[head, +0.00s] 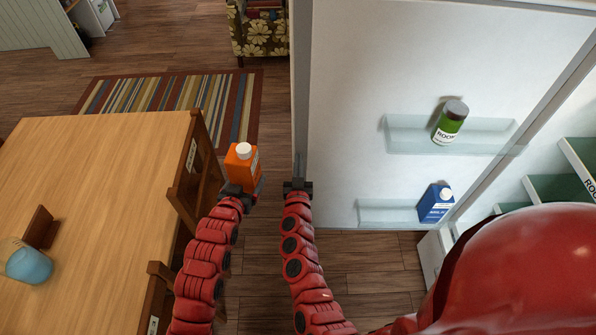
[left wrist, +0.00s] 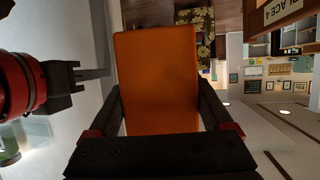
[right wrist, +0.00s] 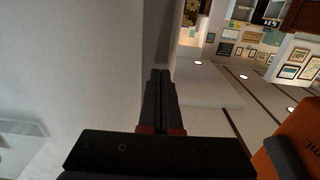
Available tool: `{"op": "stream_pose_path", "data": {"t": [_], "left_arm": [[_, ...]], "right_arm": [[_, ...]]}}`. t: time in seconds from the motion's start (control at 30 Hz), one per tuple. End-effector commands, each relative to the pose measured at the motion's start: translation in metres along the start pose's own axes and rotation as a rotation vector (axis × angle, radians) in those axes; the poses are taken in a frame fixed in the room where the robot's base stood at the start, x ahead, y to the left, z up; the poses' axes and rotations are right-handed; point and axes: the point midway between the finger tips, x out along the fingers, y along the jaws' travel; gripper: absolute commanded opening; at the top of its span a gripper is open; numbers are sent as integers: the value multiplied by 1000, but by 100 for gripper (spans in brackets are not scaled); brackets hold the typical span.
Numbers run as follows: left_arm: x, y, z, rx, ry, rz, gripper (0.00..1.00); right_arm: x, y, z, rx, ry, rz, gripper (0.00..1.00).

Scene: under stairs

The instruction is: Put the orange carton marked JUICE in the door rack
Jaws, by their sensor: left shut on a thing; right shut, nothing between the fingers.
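The orange carton (head: 242,163) with a white cap is held upright in my left gripper (head: 240,190), left of the open fridge door. In the left wrist view the orange carton (left wrist: 158,80) fills the space between the fingers of my left gripper (left wrist: 165,115). My right gripper (head: 298,178) is shut and empty, close to the door's edge. The right wrist view shows its fingers (right wrist: 160,95) together, with part of the orange carton (right wrist: 290,140) at lower right. The door rack has an upper shelf (head: 400,138) and a lower shelf (head: 385,213), both of clear plastic.
A green bottle (head: 449,122) stands on the upper door shelf and a blue carton (head: 435,203) on the lower one. Both shelves have free room at their left. A wooden table (head: 90,190) and chairs (head: 195,170) are at left. Fridge shelves (head: 555,188) show at right.

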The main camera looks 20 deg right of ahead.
Motion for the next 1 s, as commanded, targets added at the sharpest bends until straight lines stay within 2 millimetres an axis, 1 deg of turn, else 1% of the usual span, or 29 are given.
{"op": "stream_pose_path", "data": {"t": [0.03, 0.23, 0.63, 0.73, 0.83, 1.0], "left_arm": [[-2, 0, -5, 0, 4, 0, 0], [-3, 0, -8, 0, 4, 0, 0], [-3, 0, -8, 0, 4, 0, 0], [-3, 0, -8, 0, 4, 0, 0], [-2, 0, -7, 0, 4, 0, 0], [-2, 0, -6, 0, 4, 0, 0]], "right_arm": [[5, -1, -2, 0, -1, -3, 0], [18, 0, -1, 1, 1, 0, 0], [19, 0, 1, 2, -1, 1, 0], [24, -1, 2, 4, -3, 8, 0], [36, -3, 6, 9, -8, 24, 0], [64, -7, 7, 17, -9, 63, 0]]}}
